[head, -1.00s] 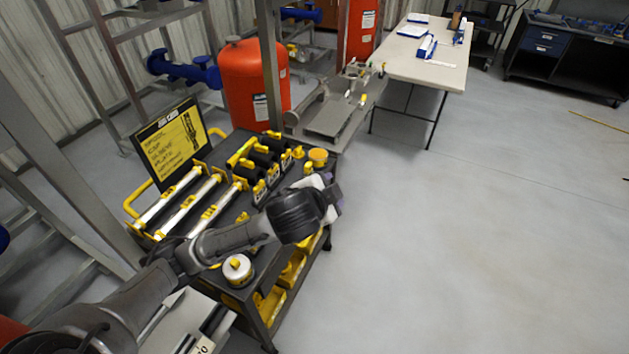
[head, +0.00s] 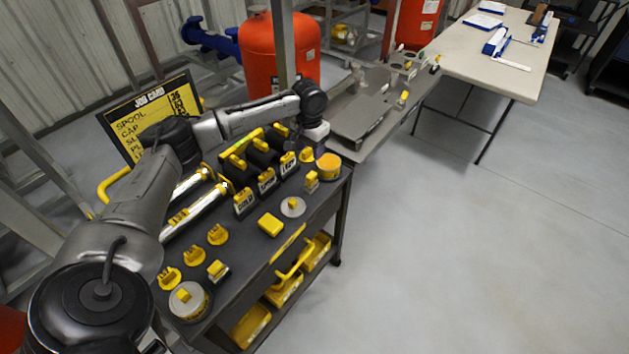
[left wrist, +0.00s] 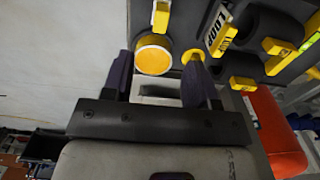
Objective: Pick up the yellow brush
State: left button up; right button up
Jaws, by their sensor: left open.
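My left gripper (head: 315,140) is over the far right corner of the dark cart, pointing down. In the left wrist view its two dark fingers (left wrist: 160,82) are apart, with nothing held between them. Just beyond the fingertips are a round yellow-topped tin (left wrist: 153,55) and a small yellow-handled piece (left wrist: 191,57). The head view shows the same tin (head: 328,163) and yellow-handled piece (head: 307,155) beside the gripper. Another upright yellow piece (head: 312,180) stands nearer. I cannot tell for certain which yellow piece is the brush. My right gripper is not in view.
The cart top (head: 250,258) holds several yellow-tagged parts, black rolls (head: 265,155) and silver tubes (head: 197,207). A job card board (head: 150,115) stands behind. A steel bench (head: 362,112) adjoins the cart's far end. Open floor (head: 470,260) lies right.

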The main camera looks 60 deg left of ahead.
aim_at(311, 175)
pick_arm(q)
notch_tip(311, 175, down, 8)
jog(key=shift+w+r+b, duration=0.15)
jog(key=shift+r+b, duration=0.1)
jog(key=shift+b, duration=0.55)
jog(key=shift+w+f, duration=0.1)
jog(key=shift+f, duration=0.25)
jog(key=shift+a+f+b, duration=0.15)
jog(key=shift+f+b, duration=0.25)
jog(key=shift+f, duration=0.25)
jog(key=shift+a+f+b, duration=0.1)
jog(key=shift+f+b, duration=0.5)
jog(key=shift+f, duration=1.3)
jog(key=shift+c, duration=0.4)
jog(key=shift+c, duration=1.4)
grip_shut()
